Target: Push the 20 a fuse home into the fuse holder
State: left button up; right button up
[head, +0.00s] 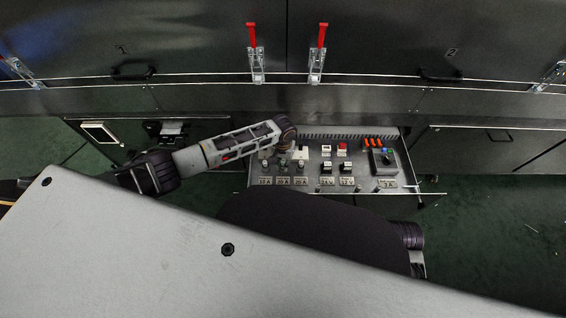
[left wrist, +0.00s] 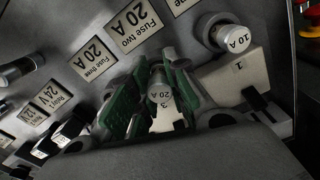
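The 20 A fuse (left wrist: 159,91), a pale cylinder marked "3 20 A" on its end, stands between the green finger pads of my left gripper (left wrist: 154,88) in the left wrist view. The pads lie against both its sides, so the gripper appears shut on it. In the head view my left gripper (head: 286,146) is over the left part of the control panel (head: 310,170). The label "Fuse three 20 A" (left wrist: 94,62) lies beside the fingers. The fuse holder is hidden beneath the fuse and fingers; I cannot tell how deep the fuse sits. My right gripper does not show.
A 10 A fuse (left wrist: 228,36) and a white block marked "1" (left wrist: 236,76) are close to the fingers. Black relays (left wrist: 66,132) stand on the other side. Orange parts (head: 373,143) and a blue-knobbed box (head: 383,160) occupy the panel's right end.

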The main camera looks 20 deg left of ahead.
aim_at(283, 161)
pick_arm(q)
jog(key=o, duration=0.5)
jog(key=shift+r, duration=0.15)
jog(key=shift+r, duration=5.8)
